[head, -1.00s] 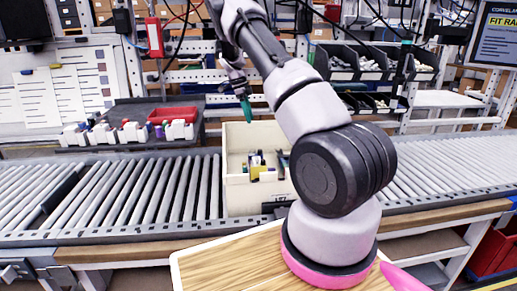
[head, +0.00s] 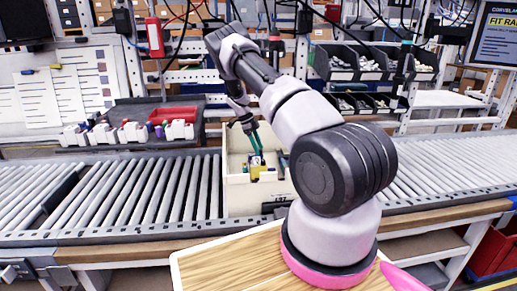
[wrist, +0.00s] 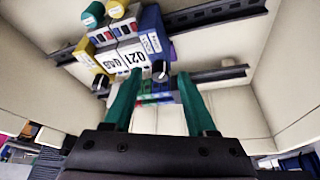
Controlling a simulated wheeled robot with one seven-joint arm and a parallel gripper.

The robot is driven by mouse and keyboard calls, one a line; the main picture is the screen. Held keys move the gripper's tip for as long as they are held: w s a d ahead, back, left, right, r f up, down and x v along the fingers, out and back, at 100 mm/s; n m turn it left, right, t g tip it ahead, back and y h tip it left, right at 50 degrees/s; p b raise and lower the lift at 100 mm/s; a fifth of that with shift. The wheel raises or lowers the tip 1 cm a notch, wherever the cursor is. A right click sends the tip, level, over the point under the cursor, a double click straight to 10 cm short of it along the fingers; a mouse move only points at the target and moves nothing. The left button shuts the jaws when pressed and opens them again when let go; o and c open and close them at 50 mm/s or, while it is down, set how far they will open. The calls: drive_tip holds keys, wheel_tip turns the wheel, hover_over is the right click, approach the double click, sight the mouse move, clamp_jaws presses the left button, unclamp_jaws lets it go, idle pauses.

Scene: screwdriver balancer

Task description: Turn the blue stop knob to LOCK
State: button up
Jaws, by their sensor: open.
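My gripper (head: 256,148) reaches down into a cream bin (head: 243,199) on the conveyor. In the wrist view its two green fingers (wrist: 158,79) are open and apart. A small dark knob with a light mark (wrist: 160,71) shows between the fingertips; I cannot tell whether they touch it. A blue block with a white label (wrist: 154,40) stands just beyond it, beside white numbered modules (wrist: 125,57). Teal and yellow round-ended parts (wrist: 92,15) are at the upper left. I cannot make out a blue stop knob or any LOCK marking for certain.
Dark slotted rails (wrist: 215,14) run close to the parts inside the bin, whose walls surround my gripper. A grey tray with a red bin (head: 172,115) stands behind the conveyor. Rollers (head: 120,190) to the left are mostly clear.

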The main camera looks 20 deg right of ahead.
drive_tip(key=shift+s+d+f, duration=0.1)
drive_tip(key=shift+d+f, duration=0.05)
drive_tip(key=shift+f, duration=0.1)
clamp_jaws()
